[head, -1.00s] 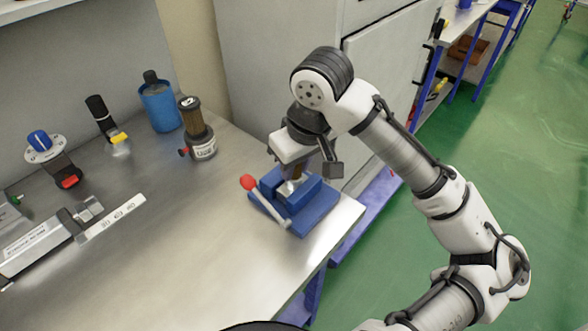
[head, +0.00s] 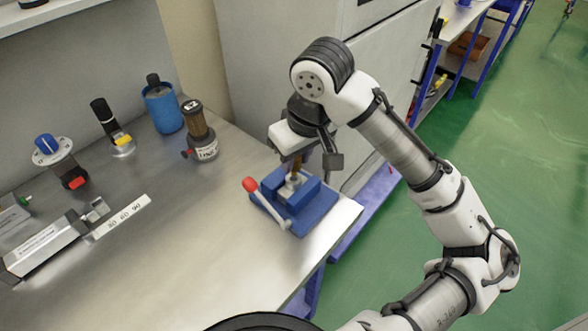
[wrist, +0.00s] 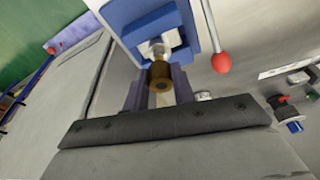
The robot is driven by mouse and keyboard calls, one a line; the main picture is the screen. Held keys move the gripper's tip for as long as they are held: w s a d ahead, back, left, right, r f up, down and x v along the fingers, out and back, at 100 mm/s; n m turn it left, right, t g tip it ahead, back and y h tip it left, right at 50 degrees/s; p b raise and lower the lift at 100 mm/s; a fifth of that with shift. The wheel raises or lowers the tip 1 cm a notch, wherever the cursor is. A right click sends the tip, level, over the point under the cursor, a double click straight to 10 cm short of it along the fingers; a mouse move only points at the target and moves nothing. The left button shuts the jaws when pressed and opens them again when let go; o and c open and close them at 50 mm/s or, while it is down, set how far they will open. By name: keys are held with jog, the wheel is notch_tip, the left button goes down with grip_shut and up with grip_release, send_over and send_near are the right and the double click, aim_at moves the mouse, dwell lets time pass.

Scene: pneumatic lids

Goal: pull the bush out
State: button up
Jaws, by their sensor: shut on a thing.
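The bush is a short bronze cylinder with a hole in its end. In the wrist view the bush (wrist: 160,74) sits between my fingertips (wrist: 158,88), and in the head view a brown strip of the bush (head: 297,165) shows below my gripper. My gripper is shut on it, above the blue clamp block (head: 312,211) at the table's corner. A silvery metal piece (head: 291,181) shows in the block, under the bush. I cannot tell whether the bush is fully clear of it. The block's lever has a red knob (head: 250,184).
Left of the block stand a brown-topped filter unit (head: 201,140) and a blue cylinder (head: 163,108). A silver actuator (head: 45,243) and a white label strip (head: 122,216) lie farther left. The table's middle is clear. Its right edge is close to the block.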

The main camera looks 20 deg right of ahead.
jog(key=shift+r, duration=0.15)
jog(key=shift+w+a+p+v, duration=0.1)
jog(key=shift+w+p+v, duration=0.1)
jog(key=shift+p+v, duration=0.6)
jog(key=shift+w+a+p+v, duration=0.1)
jog(key=shift+w+p+v, duration=0.05)
jog(key=shift+p+v, duration=0.65)
jog(key=shift+w+p+v, duration=0.2)
jog(key=shift+p+v, duration=0.55)
jog(key=shift+v, duration=0.1)
jog(key=shift+r, duration=0.1)
